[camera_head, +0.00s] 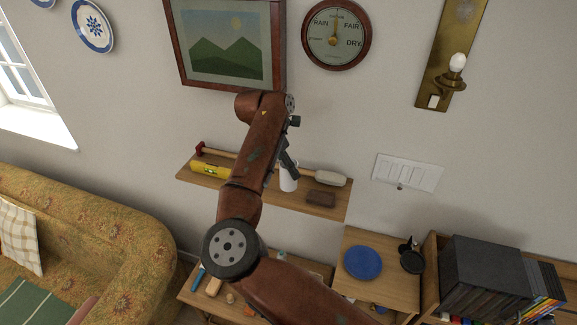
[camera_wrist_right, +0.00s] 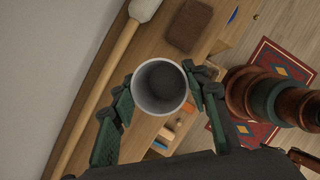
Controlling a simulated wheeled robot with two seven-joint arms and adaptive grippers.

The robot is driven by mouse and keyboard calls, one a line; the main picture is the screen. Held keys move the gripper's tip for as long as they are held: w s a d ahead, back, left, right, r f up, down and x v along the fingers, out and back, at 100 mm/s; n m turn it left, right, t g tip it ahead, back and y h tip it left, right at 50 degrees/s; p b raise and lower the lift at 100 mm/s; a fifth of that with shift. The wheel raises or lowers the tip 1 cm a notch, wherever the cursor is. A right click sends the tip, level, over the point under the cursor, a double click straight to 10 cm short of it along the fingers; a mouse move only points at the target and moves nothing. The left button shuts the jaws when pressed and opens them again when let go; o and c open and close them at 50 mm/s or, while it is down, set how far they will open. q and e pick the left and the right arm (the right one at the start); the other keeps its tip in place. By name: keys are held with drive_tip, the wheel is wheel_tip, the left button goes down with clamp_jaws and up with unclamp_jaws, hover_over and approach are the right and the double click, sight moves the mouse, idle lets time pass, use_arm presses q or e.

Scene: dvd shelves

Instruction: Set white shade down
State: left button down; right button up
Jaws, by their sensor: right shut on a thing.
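The white shade (camera_head: 289,179) is a small white open-ended cylinder, seen at the wooden wall shelf (camera_head: 240,196). In the right wrist view its round rim (camera_wrist_right: 137,92) faces the camera, with a grey hollow inside. My right gripper (camera_wrist_right: 161,88) has a green-and-black finger on each side of the shade and is shut on it. In the head view my right gripper (camera_head: 289,160) is partly hidden behind my arm. I cannot tell whether the shade's bottom touches the shelf. My left gripper is out of view.
On the shelf are a mallet with a pale head (camera_head: 330,178), a yellow level (camera_head: 210,170) and a brown block (camera_head: 320,199). The shade is close to the mallet handle. A wall lamp with a bare bulb (camera_head: 457,62) hangs upper right. A blue plate (camera_head: 363,262) sits below.

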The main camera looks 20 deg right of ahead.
drive_tip(key=f, duration=0.1)
drive_tip(key=w+f+p, duration=0.1)
drive_tip(key=f+p, duration=0.1)
drive_tip(key=f, duration=0.1)
drive_tip(key=shift+w, duration=0.25)
drive_tip(key=shift+d+f, duration=0.1)
drive_tip(key=shift+f, duration=0.25)
drive_tip(key=shift+s, duration=0.15)
drive_tip(key=shift+f, duration=0.2)
drive_tip(key=o, duration=0.8)
drive_tip(key=shift+c, duration=0.2)
drive_tip(key=o, duration=0.4)
drive_tip(key=shift+o, duration=0.2)
